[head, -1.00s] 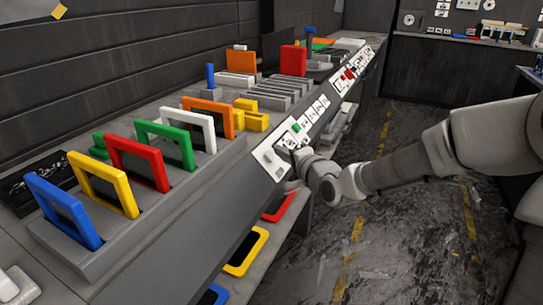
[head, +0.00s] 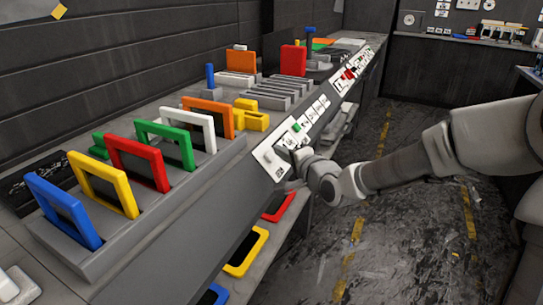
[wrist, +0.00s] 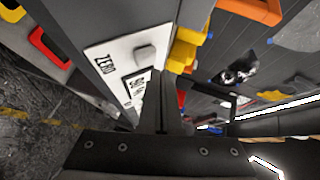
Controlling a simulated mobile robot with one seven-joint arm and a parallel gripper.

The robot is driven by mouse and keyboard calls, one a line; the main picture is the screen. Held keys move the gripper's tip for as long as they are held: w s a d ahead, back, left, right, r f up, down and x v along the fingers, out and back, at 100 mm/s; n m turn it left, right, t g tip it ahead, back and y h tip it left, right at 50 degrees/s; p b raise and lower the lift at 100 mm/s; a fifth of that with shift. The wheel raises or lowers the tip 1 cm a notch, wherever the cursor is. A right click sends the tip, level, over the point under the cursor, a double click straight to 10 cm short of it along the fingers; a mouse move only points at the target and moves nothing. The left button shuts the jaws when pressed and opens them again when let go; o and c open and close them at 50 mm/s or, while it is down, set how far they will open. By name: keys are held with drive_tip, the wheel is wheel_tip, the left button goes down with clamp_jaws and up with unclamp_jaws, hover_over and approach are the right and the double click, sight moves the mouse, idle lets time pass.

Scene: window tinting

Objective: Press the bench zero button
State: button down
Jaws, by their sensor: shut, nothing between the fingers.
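The grey zero button (wrist: 145,53) sits on a white panel printed "ZERO" in the wrist view. The panel (head: 264,151) is on the sloped front of the bench in the head view, with the button (head: 268,158) on it. A black-and-white marker (wrist: 136,84) is on the panel beside the button. My gripper (wrist: 161,73) is shut and empty. Its fingertips are close to the button in the wrist picture, over the marker side; I cannot tell whether they touch the panel. In the head view my gripper (head: 287,150) is at the panel's right part.
Coloured frames, such as the red frame (head: 138,163), stand in a grey rack (head: 90,262) on the bench. Yellow blocks (head: 250,116) lie behind the panel. A green button (head: 297,127) is farther along the slope. More frames lie on a lower shelf. The floor at right is open.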

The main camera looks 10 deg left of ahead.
drive_tip(key=shift+w+a+f, duration=0.1)
drive_tip(key=shift+a+f, duration=0.2)
drive_tip(key=shift+w+a+f+b, duration=0.1)
drive_tip(key=shift+a+f+b, duration=0.25)
drive_tip(key=shift+b, duration=0.15)
idle(0.6)
drive_tip(key=shift+d+r, duration=0.1)
drive_tip(key=shift+s+d+r+p, duration=0.2)
drive_tip(key=shift+d+r+p, duration=0.4)
drive_tip(key=shift+p, duration=0.6)
drive_tip(key=d+r+p, duration=0.1)
drive_tip(key=p, duration=0.2)
drive_tip(key=s+d+r+p, duration=0.1)
drive_tip(key=d+r+p, duration=0.1)
drive_tip(key=shift+s+d+r+p, duration=0.1)
drive_tip(key=shift+r+p, duration=0.15)
drive_tip(key=shift+p, duration=0.15)
